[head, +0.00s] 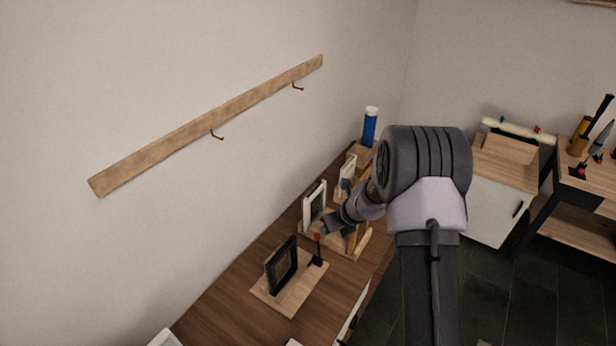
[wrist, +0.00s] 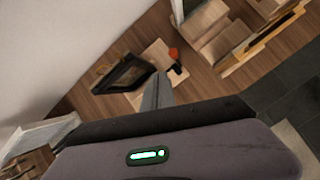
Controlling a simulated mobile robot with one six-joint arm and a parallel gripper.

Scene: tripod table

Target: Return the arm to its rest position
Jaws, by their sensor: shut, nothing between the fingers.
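My arm rises from the lower edge of the head view and bends at a large dark joint right of centre. From there it reaches left over the wooden table. My gripper (head: 332,224) ends above the table, close to the framed items, and whether it touches any is unclear. In the wrist view the fingers of my gripper (wrist: 158,92) show as one narrow grey shape, shut and empty. Behind them is a black frame (wrist: 122,73) on a small wooden board. Part of the gripper is hidden by its own housing in the wrist view.
The black frame stands on a board (head: 306,289), with a small red-topped black item (head: 317,250) beside it. A white frame (head: 314,204) and a blue bottle (head: 369,127) stand farther back. A hook rail (head: 210,125) is on the wall. Dark floor lies to the right.

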